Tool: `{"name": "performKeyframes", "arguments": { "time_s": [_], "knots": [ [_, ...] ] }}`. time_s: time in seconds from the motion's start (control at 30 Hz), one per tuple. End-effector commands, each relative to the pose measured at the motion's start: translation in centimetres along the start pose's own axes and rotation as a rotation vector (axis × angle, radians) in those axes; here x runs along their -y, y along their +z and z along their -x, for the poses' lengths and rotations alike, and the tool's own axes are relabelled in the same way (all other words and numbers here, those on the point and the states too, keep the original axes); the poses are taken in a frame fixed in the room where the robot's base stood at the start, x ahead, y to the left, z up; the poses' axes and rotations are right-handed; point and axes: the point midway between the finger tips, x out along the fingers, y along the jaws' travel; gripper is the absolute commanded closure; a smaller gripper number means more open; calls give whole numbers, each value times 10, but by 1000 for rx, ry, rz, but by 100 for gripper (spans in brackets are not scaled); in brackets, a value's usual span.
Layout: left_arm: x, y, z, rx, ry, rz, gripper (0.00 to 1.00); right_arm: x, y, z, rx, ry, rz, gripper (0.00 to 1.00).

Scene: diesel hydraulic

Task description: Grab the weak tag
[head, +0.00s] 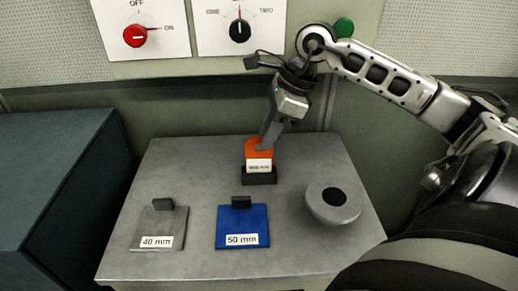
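An orange tag (258,149) with a white label (259,167) stands upright in a black holder (259,178) near the back middle of the grey table. The label's small print is too blurred to read surely. My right gripper (264,144) reaches down from above, with its fingertips at the tag's top edge, seeming to touch or overlap it. The fingers line up in this view, so I cannot tell whether they are shut on the tag. My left gripper is not in view.
The grey table top (190,165) also bears a grey plate marked 40 mm (158,225), a blue plate marked 50 mm (243,223) and a round grey cup-like part (333,204). A wall panel with a red knob (135,36) and black knob (240,31) stands behind. A dark cabinet (55,180) is at left.

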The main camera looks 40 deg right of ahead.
Motion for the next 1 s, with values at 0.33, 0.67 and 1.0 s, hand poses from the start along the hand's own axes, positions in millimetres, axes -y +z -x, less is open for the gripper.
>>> {"name": "performKeyframes", "arguments": {
  "time_s": [0.33, 0.67, 1.0],
  "knots": [
    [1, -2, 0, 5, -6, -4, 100, -1, 8, -19, 0, 5, 2, 71],
    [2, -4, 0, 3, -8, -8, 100, 0, 7, -53, -1, 1, 3, 71],
    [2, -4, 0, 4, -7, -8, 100, 0, 7, -53, -2, 0, 3, 100]
  ]
}}
